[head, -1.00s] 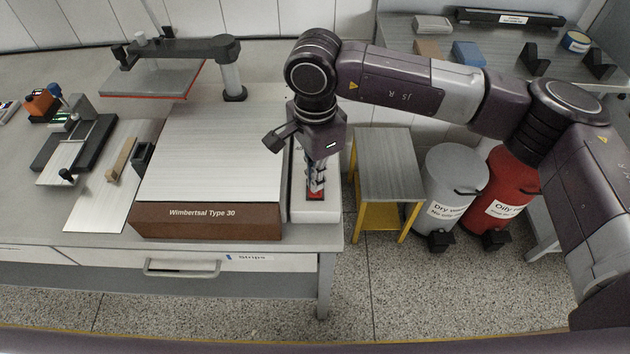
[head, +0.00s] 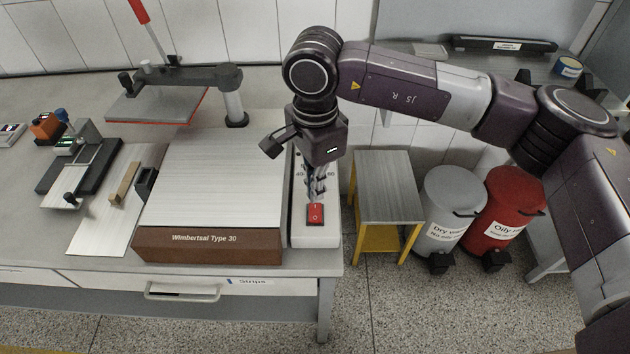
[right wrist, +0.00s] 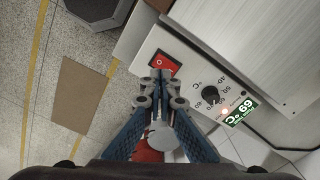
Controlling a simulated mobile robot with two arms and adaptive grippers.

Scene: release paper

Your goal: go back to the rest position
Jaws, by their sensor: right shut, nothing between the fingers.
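My right gripper (head: 317,192) is shut and empty, pointing down over the white control panel (head: 301,232) of the Wimbertsal Type 30 machine (head: 212,185). Its fingertips are just above and behind the red switch (head: 315,213); I cannot tell from the head view how large the gap is. In the right wrist view, the closed fingers (right wrist: 160,78) point at the red switch (right wrist: 164,63). A dark knob (right wrist: 211,94) and a lit green display reading 69 (right wrist: 241,112) show beside it. My left gripper is not in view.
A metal-topped yellow stand (head: 388,190), a grey bin (head: 452,205) and a red bin (head: 505,205) stand right of the bench. A press with a raised red-tipped lever (head: 140,12) stands at the back left. The floor in front is free.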

